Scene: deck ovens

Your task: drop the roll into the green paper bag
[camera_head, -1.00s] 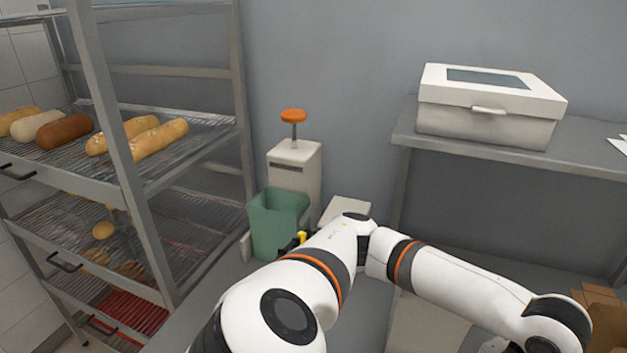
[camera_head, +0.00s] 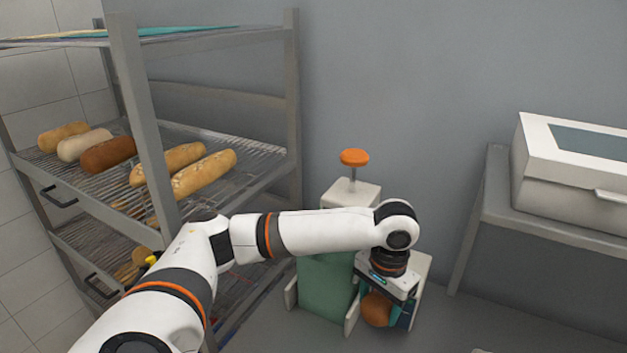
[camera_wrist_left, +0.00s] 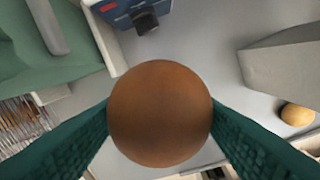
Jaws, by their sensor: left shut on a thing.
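My left gripper (camera_head: 389,312) is shut on a round brown roll (camera_head: 376,310), which also fills the middle of the left wrist view (camera_wrist_left: 160,113) between the two teal fingers. The green paper bag (camera_head: 326,288) stands just left of the gripper in the head view, partly behind my left arm, so its mouth is hidden. In the left wrist view a green surface, apparently the bag (camera_wrist_left: 28,45), shows at the upper left, apart from the roll. My right gripper is not in view.
A white dispenser with an orange knob (camera_head: 354,158) stands behind the bag. A bread rack (camera_head: 150,110) with several loaves is at left. A white lidded box (camera_head: 570,170) sits on a grey shelf at right. Another small roll (camera_wrist_left: 297,114) lies at right in the left wrist view.

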